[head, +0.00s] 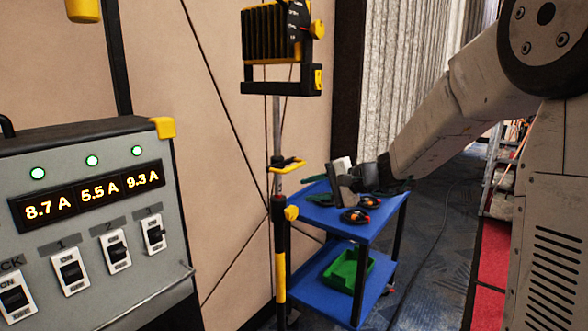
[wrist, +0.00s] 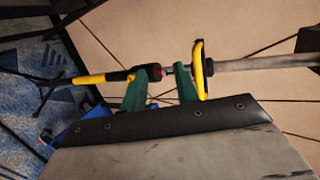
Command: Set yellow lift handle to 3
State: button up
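The yellow lift handle (head: 288,165) is a small loop on the pole of a work-light stand, in the middle of the head view. In the wrist view the pole lies sideways, and the handle (wrist: 199,70) is a yellow bar across it. My gripper (wrist: 163,76) has two green fingers spread apart, with the pole behind their tips. The handle is just right of the right finger, outside the gap; I cannot tell whether they touch. No numbers are readable by the handle.
The lamp head (head: 283,52) tops the stand. A blue cart (head: 350,226) holding cables and a green bin (head: 348,270) stands close on the right. A grey power box (head: 90,225) with switches and glowing displays fills the left foreground. A beige wall is behind the pole.

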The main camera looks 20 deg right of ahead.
aim_at(296, 167)
jog(key=w+d+r+m+t, duration=0.1)
jog(key=w+d+r+t, duration=0.2)
jog(key=w+r, duration=0.15)
jog(key=shift+h, duration=0.4)
jog(key=x, duration=0.8)
jog(key=shift+s+a+f, duration=0.1)
jog(key=shift+s+f, duration=0.05)
jog(key=shift+f, duration=0.05)
